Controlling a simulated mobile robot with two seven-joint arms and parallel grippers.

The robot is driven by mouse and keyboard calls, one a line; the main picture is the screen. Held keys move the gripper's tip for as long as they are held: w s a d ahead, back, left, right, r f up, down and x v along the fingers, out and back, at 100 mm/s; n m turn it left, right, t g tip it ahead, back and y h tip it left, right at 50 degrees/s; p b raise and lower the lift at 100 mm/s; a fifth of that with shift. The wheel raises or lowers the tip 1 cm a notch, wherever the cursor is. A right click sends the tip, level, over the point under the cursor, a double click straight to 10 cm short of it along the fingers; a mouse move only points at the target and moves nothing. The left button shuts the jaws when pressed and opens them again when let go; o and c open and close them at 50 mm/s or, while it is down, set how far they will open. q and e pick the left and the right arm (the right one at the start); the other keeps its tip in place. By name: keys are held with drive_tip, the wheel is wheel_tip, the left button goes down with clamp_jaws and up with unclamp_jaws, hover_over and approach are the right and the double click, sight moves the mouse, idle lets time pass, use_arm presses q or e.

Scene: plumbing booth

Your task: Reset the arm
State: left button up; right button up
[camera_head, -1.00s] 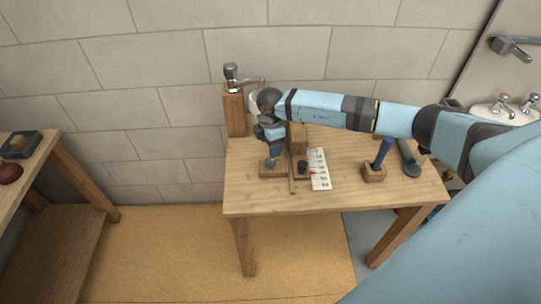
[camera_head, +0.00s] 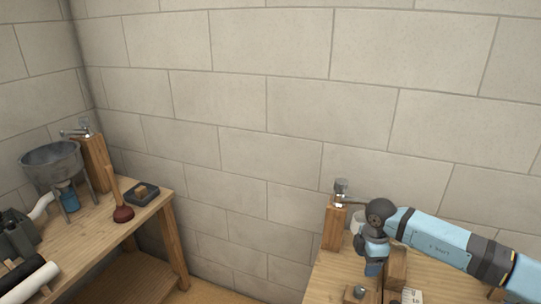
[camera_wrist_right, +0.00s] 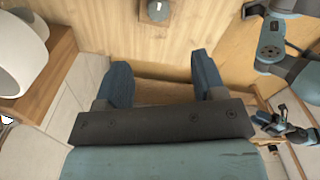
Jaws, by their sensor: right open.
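My right arm (camera_head: 440,243) reaches in from the right over the workbench in the head view. Its gripper (camera_head: 374,268) points down above the bench, beside a wooden post with a tap. In the right wrist view, the right gripper (camera_wrist_right: 162,76) has its two blue fingers wide apart with nothing between them. A grey fitting (camera_wrist_right: 156,10) on the wood lies beyond the fingers. My left gripper does not show in the head view. Blue and dark robot parts (camera_wrist_right: 285,45) show at the right of the wrist view; I cannot tell whether they include the left gripper.
The tap post (camera_head: 335,225) stands close to the right gripper. A white ruler-like strip (camera_head: 411,296) lies on the workbench (camera_head: 325,275). The left table (camera_head: 98,232) holds a metal basin (camera_head: 52,165), a plunger (camera_head: 122,214) and a dark tray (camera_head: 142,194). Floor separates the tables.

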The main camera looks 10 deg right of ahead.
drive_tip(key=s+a+f+n+y+p, duration=0.1)
drive_tip(key=s+a+n+y, duration=0.15)
drive_tip(key=a, duration=0.35)
drive_tip(key=s+a+f+n+y, duration=0.1)
drive_tip(key=s+a+f+y, duration=0.15)
drive_tip(key=a, duration=0.45)
drive_tip(key=s+a+r+m+t+y+p, duration=0.1)
drive_tip(key=s+a+r+t+y, duration=0.1)
drive_tip(key=s+a+r+y, duration=0.35)
drive_tip(key=s+a+r+t+y+p, duration=0.2)
drive_tip(key=a+t+y, duration=0.1)
drive_tip(key=a+y, duration=0.5)
drive_tip(key=s+d+f+m+t+h+p, duration=0.1)
drive_tip(key=s+d+f+m+t+h, duration=0.2)
drive_tip(key=s+d+f+m+h, duration=0.2)
drive_tip(key=s+d+f+m+t+h+p, duration=0.2)
drive_tip(key=s+d+f+m+h, duration=0.2)
drive_tip(key=s+m+h, duration=0.5)
wheel_tip(320, 180, down, 2)
drive_tip(key=shift+s+d+f+m+t+h, duration=0.1)
drive_tip(key=shift+s+d+m+t+h, duration=0.25)
drive_tip(key=shift+m+h, duration=0.5)
drive_tip(key=shift+o, duration=0.5)
drive_tip(key=shift+w, duration=0.1)
